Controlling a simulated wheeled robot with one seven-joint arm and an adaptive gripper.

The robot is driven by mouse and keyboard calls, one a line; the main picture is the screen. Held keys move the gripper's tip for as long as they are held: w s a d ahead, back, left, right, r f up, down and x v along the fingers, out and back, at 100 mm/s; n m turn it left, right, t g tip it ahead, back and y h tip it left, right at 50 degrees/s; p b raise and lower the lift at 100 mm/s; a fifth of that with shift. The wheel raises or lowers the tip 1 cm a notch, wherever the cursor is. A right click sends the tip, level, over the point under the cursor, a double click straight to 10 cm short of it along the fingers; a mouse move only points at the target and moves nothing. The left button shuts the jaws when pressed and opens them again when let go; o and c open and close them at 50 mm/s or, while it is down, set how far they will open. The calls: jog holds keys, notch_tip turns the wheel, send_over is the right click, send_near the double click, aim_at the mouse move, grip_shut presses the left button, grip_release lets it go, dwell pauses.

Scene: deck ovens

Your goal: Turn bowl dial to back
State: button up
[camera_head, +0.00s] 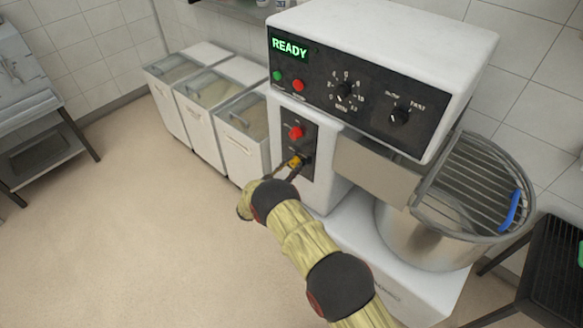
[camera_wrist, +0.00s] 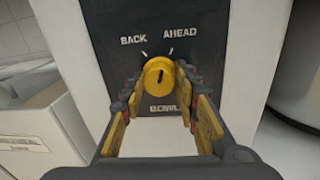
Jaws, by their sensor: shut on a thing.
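The bowl dial (camera_wrist: 160,84) is a round yellow knob on a dark panel, with BOWL printed below it. BACK is printed up and left of it, AHEAD up and right, each with a tick mark. Its dark pointer line stands near upright, leaning slightly towards AHEAD. My gripper (camera_wrist: 158,88) has a finger on each side of the knob and is shut on it. In the head view, my gripper (camera_head: 291,168) reaches the lower panel of the white mixer (camera_head: 385,32), and the yellow dial (camera_head: 296,161) shows partly at the fingertips.
A red button (camera_head: 296,132) sits above the dial. The upper panel has a green READY display (camera_head: 290,46) and two black knobs. The steel bowl (camera_head: 425,238) with its wire guard stands right. White bins (camera_head: 243,148) stand left of the mixer. Open floor lies at left.

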jog(key=n+b, duration=0.1)
jog(key=n, duration=0.4)
jog(key=shift+w+r, duration=0.1)
jog(key=shift+r+n+g, duration=0.1)
jog(key=shift+n+g, duration=0.3)
jog(key=shift+n, duration=1.8)
jog(key=shift+w+a, duration=0.1)
jog(key=o, duration=1.2)
jog(key=shift+c, duration=0.2)
jog(key=v, duration=1.2)
